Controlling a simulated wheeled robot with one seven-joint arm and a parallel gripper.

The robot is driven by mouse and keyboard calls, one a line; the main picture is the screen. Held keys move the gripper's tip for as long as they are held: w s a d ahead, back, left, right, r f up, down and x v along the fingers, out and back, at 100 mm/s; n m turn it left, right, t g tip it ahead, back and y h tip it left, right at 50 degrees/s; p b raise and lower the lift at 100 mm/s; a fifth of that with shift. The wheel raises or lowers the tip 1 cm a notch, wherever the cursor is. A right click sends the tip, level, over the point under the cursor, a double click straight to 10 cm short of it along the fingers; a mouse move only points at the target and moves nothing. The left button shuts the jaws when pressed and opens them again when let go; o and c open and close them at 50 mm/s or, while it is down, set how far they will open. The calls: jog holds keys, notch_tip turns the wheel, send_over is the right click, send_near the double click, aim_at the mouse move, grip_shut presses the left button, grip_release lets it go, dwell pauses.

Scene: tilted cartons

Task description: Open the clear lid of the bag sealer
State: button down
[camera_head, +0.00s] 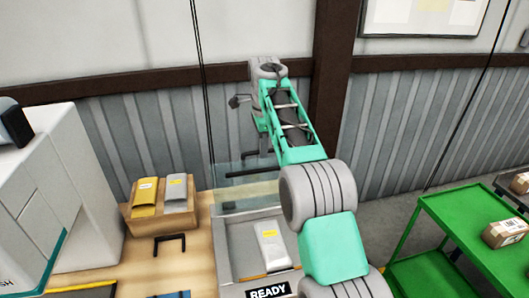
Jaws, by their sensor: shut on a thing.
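The bag sealer (223,262) is a grey open-topped box at the lower middle, with a sign reading READY on its front. A grey pouch with a yellow label (270,245) lies in it. The clear lid (235,197) shows as a see-through panel at the box's back edge and looks raised; its exact angle is hard to tell. A dark bar, seemingly its handle (240,175), crosses the panel. My gripper (252,160) hangs from the far end of my green arm at this bar and is shut on it; the fingertips are small and partly hidden.
A cardboard box (160,222) with a yellow and a grey pouch stands left on the wooden table (190,255), near a black handle (168,242). A white machine (50,190) fills the left. A green cart (480,225) with a parcel (508,233) stands right. The ribbed wall is close behind.

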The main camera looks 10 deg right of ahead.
jog(key=shift+f, duration=0.5)
jog(key=c, duration=1.8)
grip_release()
jog(key=shift+o, duration=0.8)
jog(key=shift+w+a, duration=0.1)
jog(key=shift+w, duration=0.1)
jog(key=shift+o, duration=0.9)
jog(key=shift+s+r, duration=0.1)
jog(key=shift+r, duration=0.3)
notch_tip(320, 180, up, 3)
jog(key=shift+f, duration=0.2)
jog(key=s+r+b, duration=0.1)
jog(key=s+r, duration=0.3)
jog(key=r, duration=0.1)
jog(key=shift+b, duration=0.35)
jog(key=s+r+b, duration=0.4)
jog(key=s+r, duration=0.1)
jog(key=s, duration=0.5)
